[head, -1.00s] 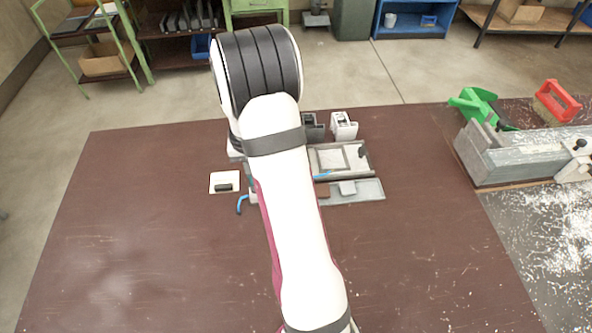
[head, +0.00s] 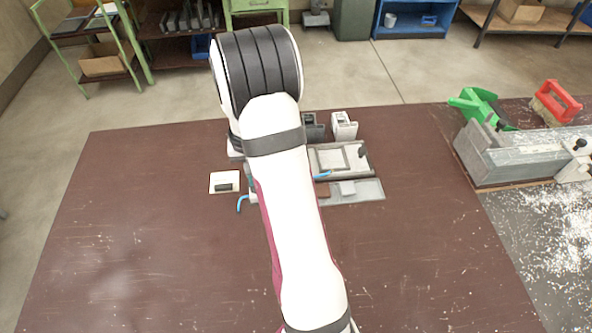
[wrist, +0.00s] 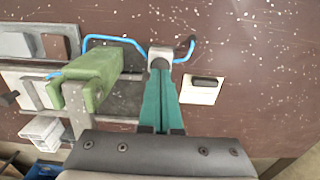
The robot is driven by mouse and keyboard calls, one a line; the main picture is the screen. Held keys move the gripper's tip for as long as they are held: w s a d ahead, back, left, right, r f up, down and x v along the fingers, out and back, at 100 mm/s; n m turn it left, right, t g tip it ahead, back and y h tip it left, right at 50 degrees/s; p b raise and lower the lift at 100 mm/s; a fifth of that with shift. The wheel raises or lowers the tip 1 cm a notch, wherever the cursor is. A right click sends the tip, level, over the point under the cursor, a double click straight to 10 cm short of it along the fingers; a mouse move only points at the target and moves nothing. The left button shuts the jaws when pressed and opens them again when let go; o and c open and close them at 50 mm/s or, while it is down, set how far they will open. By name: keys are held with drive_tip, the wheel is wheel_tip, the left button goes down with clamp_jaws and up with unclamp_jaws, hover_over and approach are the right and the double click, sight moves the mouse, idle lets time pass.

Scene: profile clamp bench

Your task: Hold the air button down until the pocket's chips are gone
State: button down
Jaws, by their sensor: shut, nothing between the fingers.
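My gripper (wrist: 160,68) is shut and empty, its two teal fingers together in the wrist view. The fingertips are at a small pale grey block (wrist: 160,52) with a blue hose and a dark bent fitting; this may be the air button's housing. I cannot tell whether the tips touch or press it. A dark grey recessed area (wrist: 122,100), perhaps the pocket, lies left of the fingers, partly hidden by an olive-green clamp part (wrist: 97,82). I cannot make out chips in it. In the head view my arm hides the gripper and block.
A white plate with a dark bar (head: 224,178) lies left of my arm, also in the wrist view (wrist: 203,94). A grey fixture (head: 368,190) and a pale upright block (head: 344,125) stand right. A long grey machine (head: 520,160) is farther right. The front bench (head: 120,260) is clear.

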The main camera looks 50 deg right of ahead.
drive_tip(key=shift+f, duration=0.1)
drive_tip(key=shift+f, duration=1)
drive_tip(key=shift+r, duration=0.1)
idle(1.4)
drive_tip(key=shift+r, duration=2.95)
